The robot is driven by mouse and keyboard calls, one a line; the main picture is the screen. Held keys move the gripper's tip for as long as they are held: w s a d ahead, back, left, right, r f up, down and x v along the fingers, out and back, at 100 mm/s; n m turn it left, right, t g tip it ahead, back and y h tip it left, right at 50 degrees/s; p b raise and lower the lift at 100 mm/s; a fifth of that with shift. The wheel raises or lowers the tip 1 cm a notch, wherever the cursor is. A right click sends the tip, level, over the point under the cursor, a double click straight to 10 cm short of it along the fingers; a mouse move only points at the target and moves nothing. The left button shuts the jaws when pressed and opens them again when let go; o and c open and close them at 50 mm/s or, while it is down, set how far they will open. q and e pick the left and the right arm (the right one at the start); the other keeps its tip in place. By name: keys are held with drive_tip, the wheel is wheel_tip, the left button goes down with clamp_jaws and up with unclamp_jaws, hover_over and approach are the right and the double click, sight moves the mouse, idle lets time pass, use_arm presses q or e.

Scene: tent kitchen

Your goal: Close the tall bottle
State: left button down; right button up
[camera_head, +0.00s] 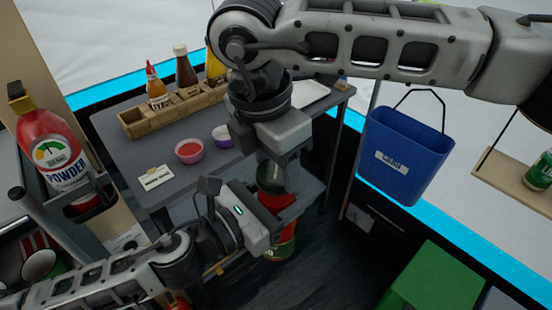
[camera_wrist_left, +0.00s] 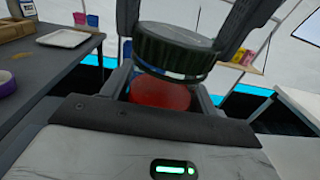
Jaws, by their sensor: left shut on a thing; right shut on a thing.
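The tall bottle (camera_head: 280,247), with red and green parts, stands upright in front of the grey table. My left gripper (camera_head: 278,212) is shut around its red middle. The bottle's red part also shows between the left jaws in the left wrist view (camera_wrist_left: 160,96). My right gripper (camera_head: 277,165) comes from above and is shut on a dark green ribbed lid (camera_wrist_left: 175,50). The lid is right over the bottle's top and looks slightly tilted in the left wrist view. A glassy strip shows under it; I cannot tell whether the lid is seated. The fingers hide part of the lid.
The grey table (camera_head: 130,150) holds a wooden rack (camera_head: 133,124) with sauce bottles, a red-filled bowl (camera_head: 189,151) and a purple bowl (camera_head: 221,136). A fire extinguisher (camera_head: 52,150) stands left. A blue bin (camera_head: 402,155) hangs right. A green box (camera_head: 435,285) is at lower right.

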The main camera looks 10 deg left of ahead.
drive_tip(key=m, duration=0.4)
drive_tip(key=shift+w, duration=0.1)
drive_tip(key=m+g, duration=0.1)
drive_tip(key=m, duration=0.3)
drive_tip(key=shift+a+m+h, duration=0.1)
drive_tip(key=shift+m+h, duration=0.2)
drive_tip(key=shift+m, duration=0.6)
drive_tip(key=o, duration=0.9)
drive_tip(key=shift+r, duration=2.25)
drive_tip(key=shift+c, duration=0.2)
